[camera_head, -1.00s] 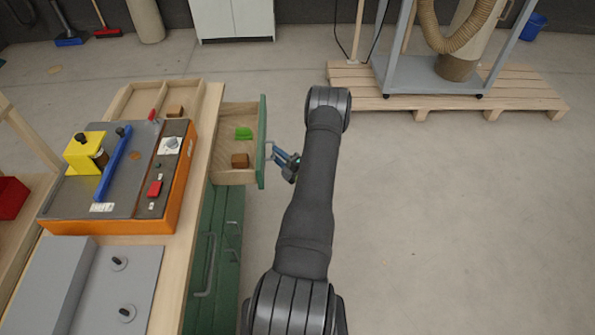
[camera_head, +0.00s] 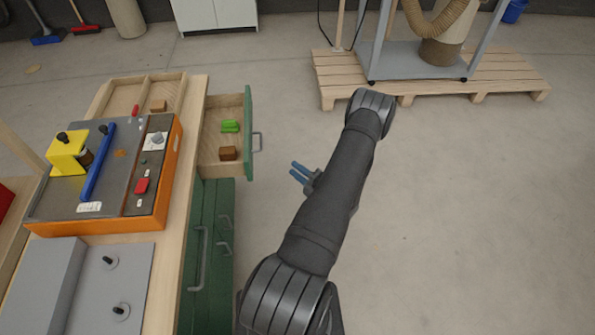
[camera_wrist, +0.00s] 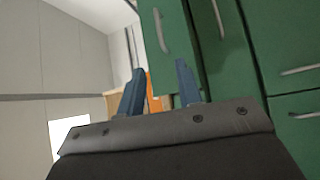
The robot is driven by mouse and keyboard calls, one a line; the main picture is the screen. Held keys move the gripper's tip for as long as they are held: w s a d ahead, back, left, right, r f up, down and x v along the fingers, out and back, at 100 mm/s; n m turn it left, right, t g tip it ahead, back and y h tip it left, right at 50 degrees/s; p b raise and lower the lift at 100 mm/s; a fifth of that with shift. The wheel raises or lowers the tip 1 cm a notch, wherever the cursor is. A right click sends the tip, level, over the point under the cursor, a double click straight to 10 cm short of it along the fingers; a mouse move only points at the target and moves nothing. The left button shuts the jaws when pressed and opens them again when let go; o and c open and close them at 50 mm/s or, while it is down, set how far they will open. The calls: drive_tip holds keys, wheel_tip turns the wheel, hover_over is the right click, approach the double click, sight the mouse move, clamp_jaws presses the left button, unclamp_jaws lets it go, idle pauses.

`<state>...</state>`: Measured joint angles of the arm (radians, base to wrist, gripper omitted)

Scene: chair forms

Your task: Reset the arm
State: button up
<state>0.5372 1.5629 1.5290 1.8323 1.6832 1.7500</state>
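My gripper (camera_head: 298,173) is right of the open drawer, clear of its handle, with its blue fingers pointing left toward the bench. In the wrist view the two blue fingers (camera_wrist: 158,88) stand apart with nothing between them. My dark arm reaches up across the middle of the head view. The green-fronted drawer (camera_head: 248,130) is pulled out and holds a green block (camera_head: 230,126) and a brown block (camera_head: 228,153). Its handle (camera_head: 257,142) is bare and apart from the gripper.
The workbench on the left carries an orange-sided machine (camera_head: 165,180) and a grey plate (camera_head: 130,285) with two black knobs. Green cabinet fronts with handles (camera_head: 200,258) lie below the bench top. A wooden pallet (camera_head: 500,85) is at the back right. The floor on the right is clear.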

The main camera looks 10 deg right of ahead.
sight(261, 142)
idle(0.4)
drive_tip(key=x, duration=1.7)
drive_tip(key=shift+w+a, duration=0.15)
drive_tip(key=shift+w, duration=0.1)
drive_tip(key=shift+s+d, duration=0.25)
drive_tip(key=shift+d, duration=0.05)
drive_tip(key=v, duration=1.6)
drive_tip(key=shift+s+d, duration=0.2)
drive_tip(key=shift+s, duration=0.15)
drive_tip(key=shift+x, duration=8.85)
drive_tip(key=shift+f, duration=0.15)
